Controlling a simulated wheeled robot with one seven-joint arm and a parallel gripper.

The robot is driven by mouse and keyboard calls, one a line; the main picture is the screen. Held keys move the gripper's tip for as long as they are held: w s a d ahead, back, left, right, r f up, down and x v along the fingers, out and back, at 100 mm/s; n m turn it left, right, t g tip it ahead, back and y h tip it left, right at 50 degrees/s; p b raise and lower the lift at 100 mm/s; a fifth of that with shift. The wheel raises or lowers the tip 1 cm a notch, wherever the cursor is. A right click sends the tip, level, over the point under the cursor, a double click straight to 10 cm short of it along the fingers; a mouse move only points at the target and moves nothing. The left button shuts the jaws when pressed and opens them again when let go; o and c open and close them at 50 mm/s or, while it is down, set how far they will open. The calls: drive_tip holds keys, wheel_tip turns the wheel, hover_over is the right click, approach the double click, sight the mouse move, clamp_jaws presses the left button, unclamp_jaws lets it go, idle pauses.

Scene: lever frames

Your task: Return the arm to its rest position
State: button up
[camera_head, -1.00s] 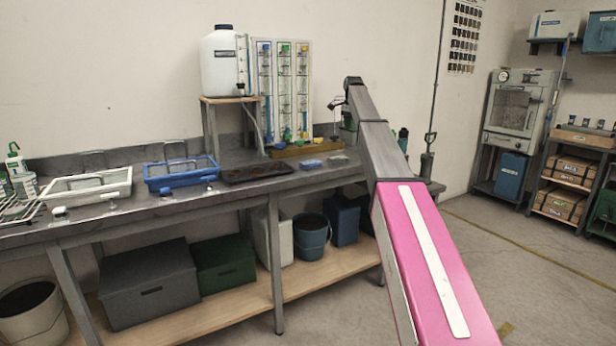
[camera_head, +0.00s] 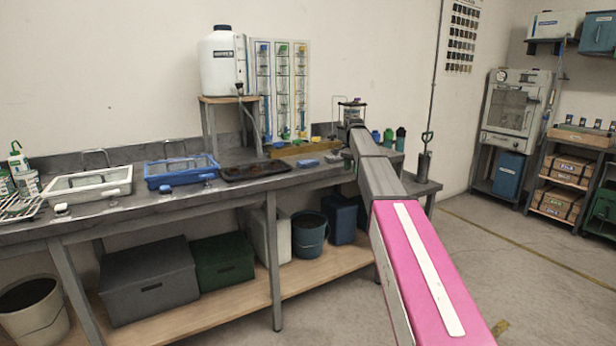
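My arm (camera_head: 415,245), pink with a white stripe nearest the camera and grey further out, reaches from the bottom right toward the workbench. Its grey far end (camera_head: 355,128) is low, in front of the back right part of the bench. My gripper cannot be made out; it is beyond or behind the far end of the arm, so its fingers and anything in them are hidden.
The grey bench (camera_head: 130,212) holds a white basin (camera_head: 62,192), a blue tray (camera_head: 165,180), a dark tray (camera_head: 243,180) and a white tank (camera_head: 218,70) on a stand. Small bottles (camera_head: 400,140) stand right of the arm's end. Open floor (camera_head: 530,280) lies to the right.

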drive_tip(key=s+f+n, duration=0.4)
drive_tip(key=s+f, duration=1.5)
drive_tip(key=f, duration=0.1)
drive_tip(key=s+f+n, duration=0.2)
drive_tip(key=s+f, duration=0.4)
drive_tip(key=s, duration=0.6)
drive_tip(key=s+f+n, duration=0.3)
drive_tip(key=s+f, duration=0.3)
drive_tip(key=s, duration=0.6)
drive_tip(key=shift+s+f, duration=0.35)
drive_tip(key=shift+s, duration=0.05)
